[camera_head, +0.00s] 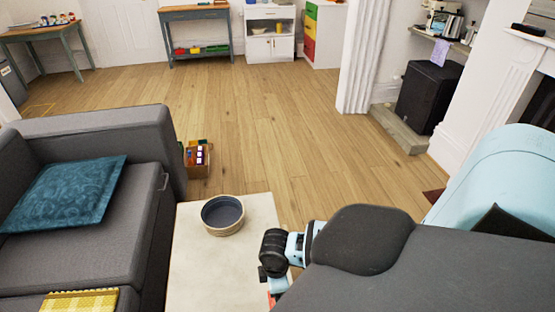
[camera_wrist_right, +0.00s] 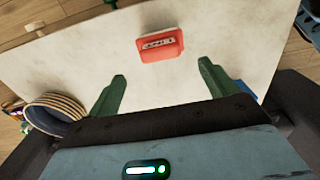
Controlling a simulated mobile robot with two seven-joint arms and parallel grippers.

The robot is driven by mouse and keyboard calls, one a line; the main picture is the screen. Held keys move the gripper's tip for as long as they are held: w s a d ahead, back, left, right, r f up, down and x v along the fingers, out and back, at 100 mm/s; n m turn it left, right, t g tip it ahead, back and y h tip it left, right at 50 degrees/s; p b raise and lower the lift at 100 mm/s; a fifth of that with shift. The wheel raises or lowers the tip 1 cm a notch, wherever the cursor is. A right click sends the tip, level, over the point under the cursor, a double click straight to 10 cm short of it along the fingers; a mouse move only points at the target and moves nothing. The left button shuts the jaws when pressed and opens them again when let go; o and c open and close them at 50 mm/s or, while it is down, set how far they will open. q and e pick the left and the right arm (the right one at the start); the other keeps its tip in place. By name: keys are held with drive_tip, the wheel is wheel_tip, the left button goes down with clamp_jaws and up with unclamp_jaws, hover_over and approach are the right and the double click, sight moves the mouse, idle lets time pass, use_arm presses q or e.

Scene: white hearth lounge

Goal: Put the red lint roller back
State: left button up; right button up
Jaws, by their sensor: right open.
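A red, rounded rectangular object (camera_wrist_right: 160,42) with a pale, dark-marked panel lies on the cream table (camera_wrist_right: 95,55) in the right wrist view. I cannot tell whether it is the lint roller. No other lint roller shape is clear. My right gripper (camera_wrist_right: 164,86) is open and empty, its two green fingers apart, with the red object beyond the gap between the tips. In the head view my right arm hides part of the table (camera_head: 196,275), and only a sliver of red shows beside it. My left gripper is not in view.
A round bowl with a dark inside (camera_head: 223,212) stands on the table; its striped side shows in the right wrist view (camera_wrist_right: 57,103). A grey sofa (camera_head: 75,245) stands left of the table. A box of colourful items (camera_head: 196,160) is on the floor. Open wooden floor lies beyond.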

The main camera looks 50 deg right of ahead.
drive_tip(key=shift+r, duration=1.4)
drive_tip(key=s+a+f+m+t+y, duration=0.3)
drive_tip(key=s+a+f, duration=0.3)
drive_tip(key=s+a, duration=0.55)
drive_tip(key=s+r+m+t, duration=0.1)
drive_tip(key=s+m+t, duration=0.1)
drive_tip(key=s, duration=0.5)
drive_tip(key=s+a+r+m+t+h, duration=0.1)
drive_tip(key=s+r+m, duration=0.1)
drive_tip(key=s, duration=0.4)
drive_tip(key=shift+s+m+t, duration=0.35)
drive_tip(key=shift+m+t, duration=0.05)
drive_tip(key=shift+m, duration=0.3)
